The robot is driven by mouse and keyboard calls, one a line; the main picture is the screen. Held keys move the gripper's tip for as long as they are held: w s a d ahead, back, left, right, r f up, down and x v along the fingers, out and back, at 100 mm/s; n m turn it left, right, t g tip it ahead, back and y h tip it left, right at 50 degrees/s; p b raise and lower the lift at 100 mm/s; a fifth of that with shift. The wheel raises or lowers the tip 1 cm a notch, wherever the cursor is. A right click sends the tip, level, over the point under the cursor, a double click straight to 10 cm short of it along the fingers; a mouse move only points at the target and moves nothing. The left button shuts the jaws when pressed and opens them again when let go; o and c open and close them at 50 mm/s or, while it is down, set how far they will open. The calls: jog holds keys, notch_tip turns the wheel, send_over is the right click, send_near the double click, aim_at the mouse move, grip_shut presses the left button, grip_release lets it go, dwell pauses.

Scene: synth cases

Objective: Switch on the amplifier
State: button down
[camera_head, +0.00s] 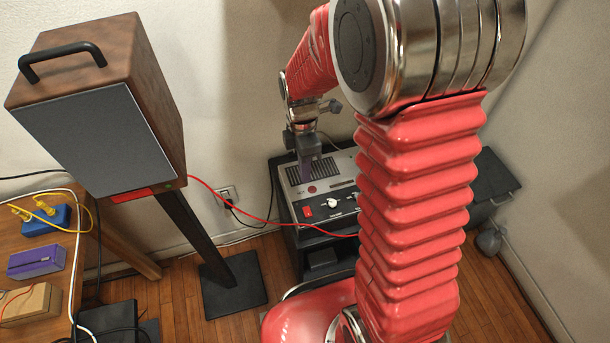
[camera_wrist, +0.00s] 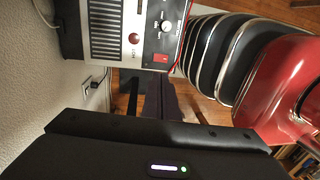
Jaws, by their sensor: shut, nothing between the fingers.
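The amplifier (camera_head: 345,172) is a box with a pale top, black vent slots and a dark front panel, standing on a dark stand beyond my arm. On it are a red switch (camera_head: 307,211), a pale knob (camera_head: 332,203) and a round red button or lamp (camera_head: 312,189). My gripper (camera_head: 305,178) points down over the vented part, its purple fingers shut and empty. In the wrist view the amplifier (camera_wrist: 75,38) is at the top, with the red switch (camera_wrist: 161,58) just past the dark fingers (camera_wrist: 160,88). I cannot tell whether the fingers touch the amplifier or which way the switch is set.
A wooden speaker (camera_head: 100,140) with a grey front stands on a black stand at the left. A red cable (camera_head: 250,221) runs from it toward the amplifier. A desk (camera_head: 60,265) with coloured boxes is at the far left. A wall outlet (camera_head: 226,193) is behind.

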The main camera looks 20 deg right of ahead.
aim_at(309, 215)
jog(key=shift+s, duration=0.8)
jog(key=shift+f, duration=0.15)
jog(key=f, duration=0.4)
jog(key=s+f, duration=0.1)
jog(key=f, duration=0.8)
jog(key=shift+s+f, duration=0.3)
jog(key=shift+s, duration=0.05)
jog(key=shift+s+f, duration=0.1)
jog(key=shift+f, duration=0.05)
